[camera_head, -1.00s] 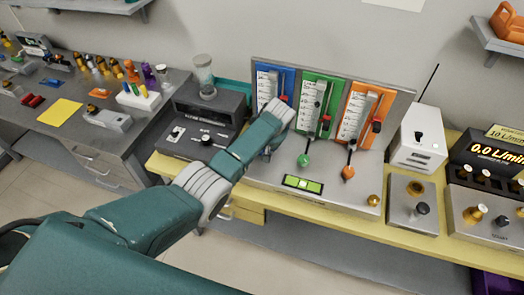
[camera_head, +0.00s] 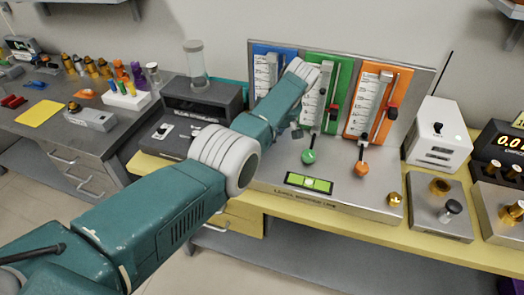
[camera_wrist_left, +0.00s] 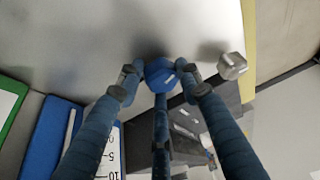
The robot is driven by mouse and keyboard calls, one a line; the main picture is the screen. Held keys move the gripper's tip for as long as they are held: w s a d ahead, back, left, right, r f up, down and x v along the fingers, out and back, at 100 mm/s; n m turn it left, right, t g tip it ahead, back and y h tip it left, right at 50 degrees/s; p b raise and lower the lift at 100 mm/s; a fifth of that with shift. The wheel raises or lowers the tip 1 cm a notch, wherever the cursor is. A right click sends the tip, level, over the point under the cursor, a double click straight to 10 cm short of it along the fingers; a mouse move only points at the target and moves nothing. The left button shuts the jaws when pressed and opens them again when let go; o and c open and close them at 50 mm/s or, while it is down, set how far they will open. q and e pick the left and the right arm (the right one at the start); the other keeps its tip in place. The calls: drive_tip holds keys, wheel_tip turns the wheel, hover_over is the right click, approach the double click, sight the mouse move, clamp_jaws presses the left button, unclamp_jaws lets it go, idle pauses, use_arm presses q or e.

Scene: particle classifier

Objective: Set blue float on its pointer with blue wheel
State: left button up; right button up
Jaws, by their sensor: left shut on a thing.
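The blue panel (camera_head: 262,60) with its white scale stands at the left of the three-column flow board in the head view. My left arm hides its lower part, and I cannot make out the blue float or its pointer. In the left wrist view the blue wheel (camera_wrist_left: 160,72) sits between the fingers of my left gripper (camera_wrist_left: 160,79), which is shut on it. Part of the blue panel (camera_wrist_left: 47,137) and its scale shows at the lower left there. In the head view the arm hides the blue wheel. My right gripper is not in view.
The green wheel (camera_head: 308,157) and orange wheel (camera_head: 361,169) stand right of my arm. A green level (camera_head: 309,183) lies in front. A silver knob (camera_wrist_left: 232,66) is right of the gripper. A dark device with a clear cylinder (camera_head: 195,65) stands left.

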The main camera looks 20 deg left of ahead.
use_arm(q)
drive_tip(key=shift+w+a+r+n+b, duration=0.1)
drive_tip(key=shift+a+r+n+b, duration=0.1)
drive_tip(key=shift+n+b, duration=0.15)
drive_tip(key=o, duration=1.1)
drive_tip(key=shift+a, duration=0.1)
drive_tip(key=shift+c, duration=0.2)
drive_tip(key=shift+s, duration=0.2)
drive_tip(key=v, duration=1.2)
drive_tip(key=shift+f, duration=0.1)
